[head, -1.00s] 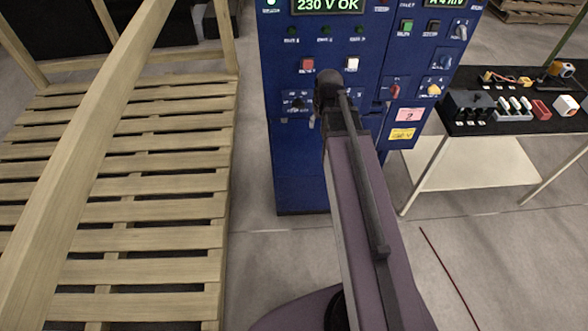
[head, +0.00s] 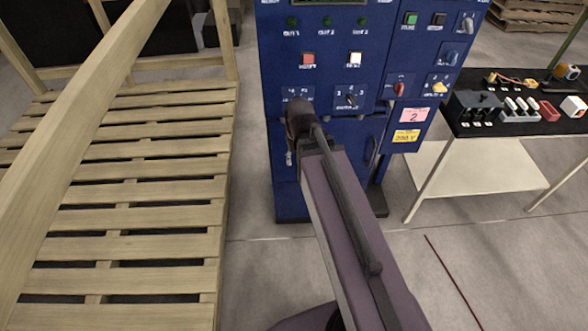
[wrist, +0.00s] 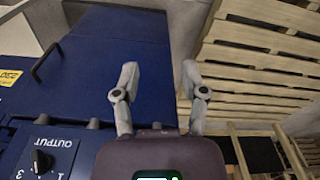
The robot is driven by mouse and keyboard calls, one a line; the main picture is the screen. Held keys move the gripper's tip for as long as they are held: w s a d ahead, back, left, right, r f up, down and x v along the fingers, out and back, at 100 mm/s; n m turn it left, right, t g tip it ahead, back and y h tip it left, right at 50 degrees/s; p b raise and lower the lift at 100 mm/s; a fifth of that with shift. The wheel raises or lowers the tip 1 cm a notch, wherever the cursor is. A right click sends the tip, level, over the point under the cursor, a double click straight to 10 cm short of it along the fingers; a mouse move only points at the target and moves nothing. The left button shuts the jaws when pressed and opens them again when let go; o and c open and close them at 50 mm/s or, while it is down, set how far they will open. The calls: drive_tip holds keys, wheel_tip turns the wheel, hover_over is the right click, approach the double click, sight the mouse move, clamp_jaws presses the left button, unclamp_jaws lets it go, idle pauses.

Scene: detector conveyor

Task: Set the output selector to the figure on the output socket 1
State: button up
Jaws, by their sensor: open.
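The output selector (head: 350,97) is a black knob on the blue cabinet (head: 325,191), right of my arm in the head view. It also shows at the lower left of the wrist view (wrist: 42,160), beside the word OUTPUT and small figures. I cannot tell its setting for sure. A pink label (head: 413,115) with the figure 2 is on the cabinet's right part; I cannot tell which socket it belongs to. My gripper (wrist: 160,82) is open and empty, with both fingers apart, away from the selector. In the head view my arm hides most of it.
A yellow 230 V label (head: 405,136) is below the pink one. Red (head: 308,59) and white (head: 355,58) buttons sit above the selector. A wooden pallet structure (head: 150,185) stands left. A black-topped table (head: 470,128) with several small parts stands right.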

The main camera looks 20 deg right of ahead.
drive_tip(key=shift+s+a+f+b, duration=0.4)
drive_tip(key=shift+s+a+f, duration=0.2)
drive_tip(key=shift+a, duration=0.1)
drive_tip(key=m+t+h+p, duration=0.1)
drive_tip(key=t+h+p, duration=0.2)
drive_tip(key=h+p, duration=0.65)
approach(348, 99)
drive_tip(key=r+y+p, duration=0.2)
drive_tip(key=shift+s+d+r, duration=0.15)
drive_tip(key=shift+d+r, duration=0.15)
drive_tip(key=shift+r, duration=0.1)
drive_tip(key=shift+d+f, duration=0.1)
drive_tip(key=shift+f, duration=0.1)
drive_tip(key=b+x, duration=1)
drive_tip(key=x, duration=0.3)
drive_tip(key=shift+s+f+b, duration=0.1)
drive_tip(key=shift+f+b, duration=0.2)
drive_tip(key=shift+b, duration=0.05)
drive_tip(key=shift+c, duration=0.2)
